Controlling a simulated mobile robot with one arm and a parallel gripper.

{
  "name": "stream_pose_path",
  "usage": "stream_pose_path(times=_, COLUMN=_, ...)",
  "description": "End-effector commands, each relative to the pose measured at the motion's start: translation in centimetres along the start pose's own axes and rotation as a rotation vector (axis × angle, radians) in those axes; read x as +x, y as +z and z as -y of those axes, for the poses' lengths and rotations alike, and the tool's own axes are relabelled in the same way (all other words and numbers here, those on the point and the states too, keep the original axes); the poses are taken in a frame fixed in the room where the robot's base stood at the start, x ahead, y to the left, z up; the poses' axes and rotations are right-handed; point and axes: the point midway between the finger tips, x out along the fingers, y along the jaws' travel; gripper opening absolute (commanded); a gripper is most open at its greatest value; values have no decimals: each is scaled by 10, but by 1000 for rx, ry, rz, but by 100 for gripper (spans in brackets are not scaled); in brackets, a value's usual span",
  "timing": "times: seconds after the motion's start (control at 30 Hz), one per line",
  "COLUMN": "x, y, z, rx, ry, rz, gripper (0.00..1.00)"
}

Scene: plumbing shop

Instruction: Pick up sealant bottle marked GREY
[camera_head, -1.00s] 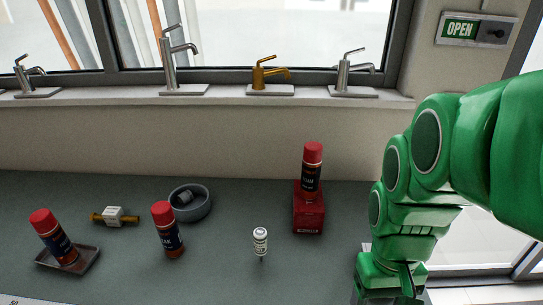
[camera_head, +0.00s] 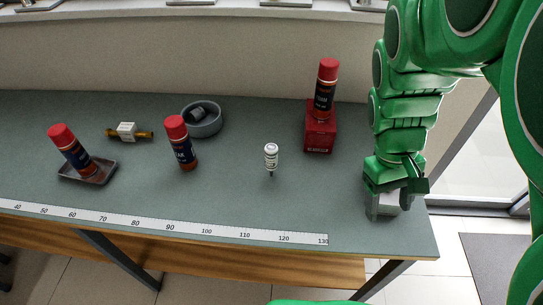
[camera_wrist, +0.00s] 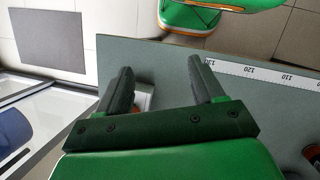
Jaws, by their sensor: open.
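Three dark bottles with red caps are on the bench in the head view. One (camera_head: 75,155) leans in a small tray (camera_head: 101,177) at the left. One (camera_head: 182,146) stands on the bench left of centre, its label partly legible, seeming to end in "EAR". One (camera_head: 324,93) stands on a red box (camera_head: 320,132). I cannot read GREY on any of them. My gripper (camera_head: 390,208) hangs at the bench's right end, right of all the bottles. In the wrist view my gripper (camera_wrist: 163,75) is open, with a pale object (camera_wrist: 147,100) partly hidden by one finger.
A grey bowl (camera_head: 209,126) and a brass-and-white fitting (camera_head: 128,132) sit behind. A measuring strip (camera_head: 180,226) runs along the front edge. The bench between the white bottle and my gripper is clear.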

Motion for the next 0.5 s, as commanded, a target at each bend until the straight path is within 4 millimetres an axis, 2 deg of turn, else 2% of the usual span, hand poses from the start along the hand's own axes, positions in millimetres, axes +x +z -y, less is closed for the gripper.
stream_pose_path(times=0.17, x=2, y=-20, z=-7, rx=-129, ry=117, rz=55, gripper=67)
stream_pose_path(times=0.5, x=-6, y=-77, z=-8, rx=-467, ry=424, rz=192, gripper=67)
